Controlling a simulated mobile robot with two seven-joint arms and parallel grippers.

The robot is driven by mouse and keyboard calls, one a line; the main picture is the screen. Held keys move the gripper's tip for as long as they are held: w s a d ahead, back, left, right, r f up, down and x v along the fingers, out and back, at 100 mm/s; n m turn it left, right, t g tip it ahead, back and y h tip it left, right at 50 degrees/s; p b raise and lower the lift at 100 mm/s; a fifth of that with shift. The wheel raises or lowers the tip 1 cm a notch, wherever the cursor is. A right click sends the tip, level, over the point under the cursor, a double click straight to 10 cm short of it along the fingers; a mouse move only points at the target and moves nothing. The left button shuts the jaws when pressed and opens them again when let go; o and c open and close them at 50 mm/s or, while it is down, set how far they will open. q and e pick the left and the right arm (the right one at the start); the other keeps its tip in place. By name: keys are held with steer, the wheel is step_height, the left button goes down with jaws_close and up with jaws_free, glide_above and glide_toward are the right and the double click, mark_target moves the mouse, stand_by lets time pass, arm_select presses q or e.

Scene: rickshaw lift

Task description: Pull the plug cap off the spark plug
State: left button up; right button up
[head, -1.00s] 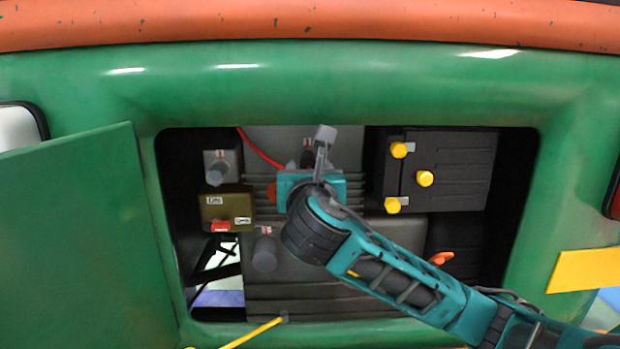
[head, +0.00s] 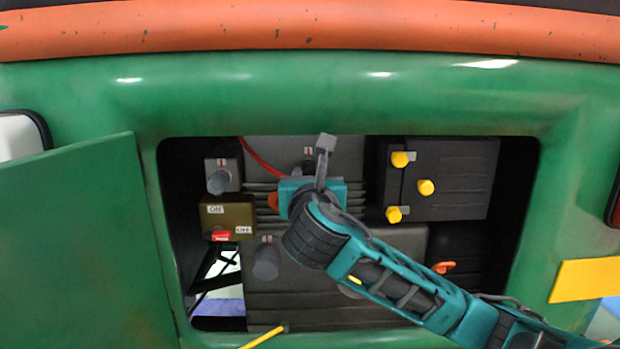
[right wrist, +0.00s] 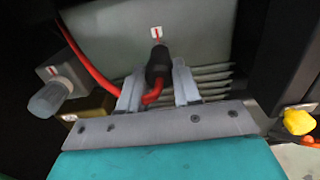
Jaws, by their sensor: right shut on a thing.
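The plug cap (right wrist: 157,64) is a dark boot with a red lead (right wrist: 82,60) curving from it, below a small white label marked with a red line. In the right wrist view it stands between the two grey fingers of my right gripper (right wrist: 158,85), which is shut on it. In the head view my right gripper (head: 322,165) reaches into the engine bay and hides most of the cap. The red lead also shows there (head: 260,157), running to the upper left. The spark plug itself is hidden, so I cannot tell whether the cap is still seated. My left gripper is out of view.
The bay opening has a green body edge and an open green door (head: 80,240) at left. A black box (head: 455,180) with yellow knobs stands at right. An olive switch box (head: 228,210) and a grey knob (head: 219,181) sit at left. A finned engine block (head: 390,250) lies behind my arm.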

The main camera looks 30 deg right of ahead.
steer(key=shift+s+a, duration=0.1)
steer(key=shift+s, duration=0.05)
steer(key=shift+v, duration=1.9)
